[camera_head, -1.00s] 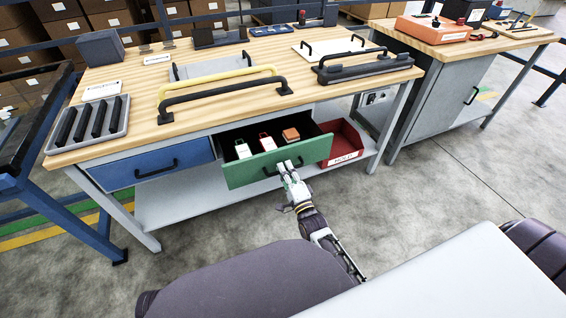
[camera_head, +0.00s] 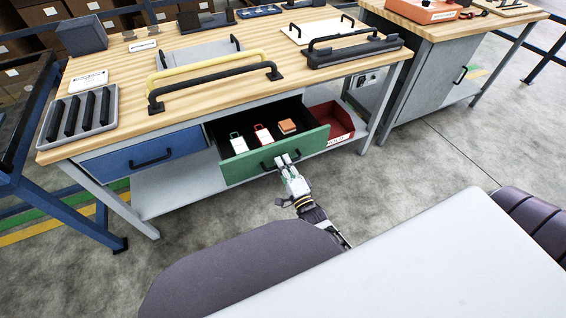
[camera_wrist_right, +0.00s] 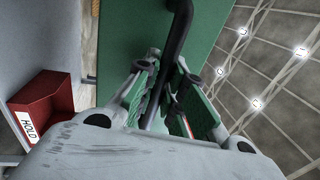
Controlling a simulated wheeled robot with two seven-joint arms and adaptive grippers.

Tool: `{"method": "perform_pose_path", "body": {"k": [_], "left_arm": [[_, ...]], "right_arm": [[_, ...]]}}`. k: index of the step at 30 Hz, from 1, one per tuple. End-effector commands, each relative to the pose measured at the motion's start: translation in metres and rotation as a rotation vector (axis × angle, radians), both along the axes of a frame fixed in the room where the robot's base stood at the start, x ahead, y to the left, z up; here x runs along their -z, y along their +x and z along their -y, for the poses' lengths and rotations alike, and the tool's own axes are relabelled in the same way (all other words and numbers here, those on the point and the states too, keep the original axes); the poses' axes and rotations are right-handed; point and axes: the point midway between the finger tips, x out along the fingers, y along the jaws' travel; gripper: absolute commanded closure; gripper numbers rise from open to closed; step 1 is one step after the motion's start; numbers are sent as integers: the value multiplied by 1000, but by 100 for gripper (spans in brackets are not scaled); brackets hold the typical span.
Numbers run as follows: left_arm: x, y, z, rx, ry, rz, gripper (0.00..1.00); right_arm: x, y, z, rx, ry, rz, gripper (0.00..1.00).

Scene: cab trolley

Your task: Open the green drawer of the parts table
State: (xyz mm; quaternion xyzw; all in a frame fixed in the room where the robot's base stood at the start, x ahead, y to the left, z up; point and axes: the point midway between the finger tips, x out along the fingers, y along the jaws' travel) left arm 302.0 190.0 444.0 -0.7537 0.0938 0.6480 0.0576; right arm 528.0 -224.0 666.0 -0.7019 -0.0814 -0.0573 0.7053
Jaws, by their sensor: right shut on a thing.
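The green drawer (camera_head: 232,168) of the parts table (camera_head: 130,72) stands pulled out, with its inside showing. Two tags, one white (camera_head: 238,142) and one red and white (camera_head: 263,135), and an orange-brown block (camera_head: 288,126) lie in it. My right gripper (camera_head: 284,160) is at the drawer front, shut on its black handle. In the right wrist view the dark handle bar (camera_wrist_right: 178,45) runs between the fingers of my right gripper (camera_wrist_right: 165,100), against the green front. My left gripper is not in view.
A closed blue drawer (camera_head: 130,160) is left of the green one. A red bin (camera_head: 335,122) labelled HOLD stands to the right, on the lower shelf (camera_head: 165,192). A grey cabinet bench (camera_head: 425,85) stands at right. The floor before the table is open.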

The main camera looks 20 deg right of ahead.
Motion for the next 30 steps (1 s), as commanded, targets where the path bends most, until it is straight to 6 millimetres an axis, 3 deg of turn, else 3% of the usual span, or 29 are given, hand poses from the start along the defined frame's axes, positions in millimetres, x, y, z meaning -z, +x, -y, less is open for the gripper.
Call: {"method": "perform_pose_path", "body": {"k": [5,6,11,23,30], "left_arm": [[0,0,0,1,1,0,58],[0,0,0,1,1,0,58],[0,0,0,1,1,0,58],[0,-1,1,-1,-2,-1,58],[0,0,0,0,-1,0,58]], "right_arm": [[1,0,1,1,-1,-2,100],[1,0,1,1,-1,-2,86],[1,0,1,1,-1,-2,66],[1,-1,0,0,0,-1,66],[4,-12,0,0,-1,-3,66]]}}
